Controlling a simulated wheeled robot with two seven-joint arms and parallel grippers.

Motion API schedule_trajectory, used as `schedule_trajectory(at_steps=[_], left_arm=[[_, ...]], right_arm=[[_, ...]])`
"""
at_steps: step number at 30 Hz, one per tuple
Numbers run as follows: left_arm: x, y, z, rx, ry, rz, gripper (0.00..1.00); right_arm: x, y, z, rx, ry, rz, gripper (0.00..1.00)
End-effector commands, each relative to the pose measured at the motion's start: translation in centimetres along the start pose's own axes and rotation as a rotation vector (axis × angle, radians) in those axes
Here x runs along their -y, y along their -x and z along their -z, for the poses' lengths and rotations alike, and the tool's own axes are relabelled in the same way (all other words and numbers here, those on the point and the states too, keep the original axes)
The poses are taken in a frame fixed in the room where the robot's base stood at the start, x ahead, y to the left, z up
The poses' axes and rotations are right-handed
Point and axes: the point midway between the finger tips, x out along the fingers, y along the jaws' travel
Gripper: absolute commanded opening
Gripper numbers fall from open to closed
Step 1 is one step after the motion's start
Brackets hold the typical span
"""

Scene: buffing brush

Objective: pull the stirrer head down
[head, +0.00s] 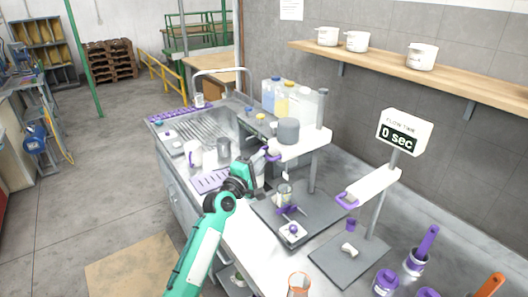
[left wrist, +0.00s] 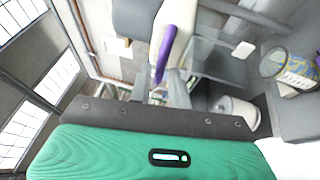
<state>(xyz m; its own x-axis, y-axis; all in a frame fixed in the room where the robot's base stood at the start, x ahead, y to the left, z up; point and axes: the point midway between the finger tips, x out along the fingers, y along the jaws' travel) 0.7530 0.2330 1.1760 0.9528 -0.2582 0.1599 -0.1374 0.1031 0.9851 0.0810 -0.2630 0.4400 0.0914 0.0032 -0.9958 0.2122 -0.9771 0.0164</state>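The stirrer head is a white arm (head: 306,142) with a grey motor cylinder (head: 288,130) on top, raised on a grey post. A purple handle (head: 273,154) is at its left end. My left gripper (head: 262,164) is right at this handle, at the end of my green arm. Whether its fingers touch or enclose the handle is too small to tell. A glass beaker (head: 284,193) stands below the head. My right gripper is not in view.
A second stand with a white arm (head: 373,187) and the "0 sec" sign (head: 399,133) are to the right. Bottles (head: 283,100) stand behind. Purple-handled tools (head: 427,240) are at the front right.

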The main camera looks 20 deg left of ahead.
Motion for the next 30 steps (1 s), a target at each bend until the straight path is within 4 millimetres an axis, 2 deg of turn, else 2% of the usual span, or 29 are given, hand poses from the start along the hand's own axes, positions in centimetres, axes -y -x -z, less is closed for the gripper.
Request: schedule_trajectory(at_steps=[3, 7, 18, 21, 30], left_arm=[[-0.1, -1.6, 0.0, 0.001, -0.001, 0.000, 0.19], [-0.1, -2.5, 0.0, 0.000, -0.001, 0.000, 0.19], [0.0, -2.9, 0.0, 0.000, -0.001, 0.000, 0.19], [0.0, -2.9, 0.0, 0.000, -0.001, 0.000, 0.00], [0.3, -2.8, 0.0, 0.000, -0.001, 0.001, 0.00]], right_arm=[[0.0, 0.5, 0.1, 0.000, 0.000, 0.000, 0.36], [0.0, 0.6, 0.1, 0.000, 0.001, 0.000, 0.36], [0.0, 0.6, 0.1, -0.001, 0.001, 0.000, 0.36], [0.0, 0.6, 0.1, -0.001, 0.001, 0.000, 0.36], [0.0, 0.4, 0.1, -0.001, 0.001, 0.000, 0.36]])
